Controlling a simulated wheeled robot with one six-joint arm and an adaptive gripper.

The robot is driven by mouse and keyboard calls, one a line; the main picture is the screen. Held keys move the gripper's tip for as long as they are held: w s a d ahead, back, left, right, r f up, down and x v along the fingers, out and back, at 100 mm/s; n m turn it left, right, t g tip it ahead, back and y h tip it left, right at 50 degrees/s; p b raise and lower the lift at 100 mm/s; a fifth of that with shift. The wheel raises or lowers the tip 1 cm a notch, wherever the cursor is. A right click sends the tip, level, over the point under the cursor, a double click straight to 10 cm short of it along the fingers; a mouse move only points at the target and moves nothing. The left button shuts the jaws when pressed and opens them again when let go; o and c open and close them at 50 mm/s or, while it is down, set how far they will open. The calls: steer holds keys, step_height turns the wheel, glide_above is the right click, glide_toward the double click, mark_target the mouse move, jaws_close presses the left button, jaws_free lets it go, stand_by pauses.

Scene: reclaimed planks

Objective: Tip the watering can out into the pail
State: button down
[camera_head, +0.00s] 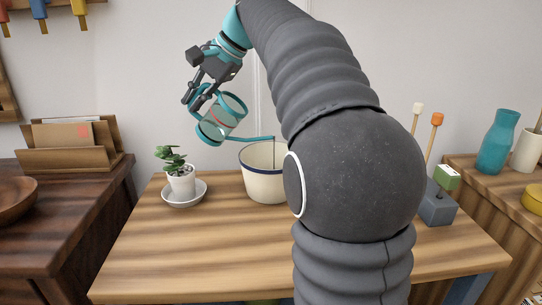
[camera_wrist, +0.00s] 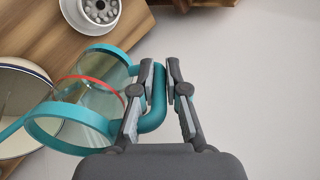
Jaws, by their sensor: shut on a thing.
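The watering can (camera_head: 222,118) is clear, with teal rims, a red line round it and a teal spout. My gripper (camera_head: 191,97) is shut on its teal handle and holds it tilted above the table. The spout points right, its end over the pail (camera_head: 265,182), which is cream with a dark blue rim. A thin dark line runs down from the spout's end into the pail; I cannot tell whether it is water. In the wrist view the can (camera_wrist: 97,92) is beside the fingers (camera_wrist: 165,95), and the pail (camera_wrist: 18,105) is partly cut off at the left.
A potted plant (camera_head: 181,180) on a saucer stands left of the pail on the striped wooden table (camera_head: 215,245). A grey block (camera_head: 437,208) stands at the right. Side cabinets carry a letter rack (camera_head: 68,150) and a teal vase (camera_head: 497,142). My arm hides the table's middle right.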

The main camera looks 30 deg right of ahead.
steer(key=shift+s+d+r+t+y+b, duration=0.35)
steer(key=shift+d+t+y+b, duration=0.1)
steer(key=shift+b, duration=0.7)
stand_by(0.4)
steer(key=shift+s+d+r+t+y+b, duration=0.5)
steer(key=shift+d+y+b, duration=0.15)
steer(key=shift+y+b, duration=0.1)
stand_by(1.1)
steer(key=shift+a, duration=0.1)
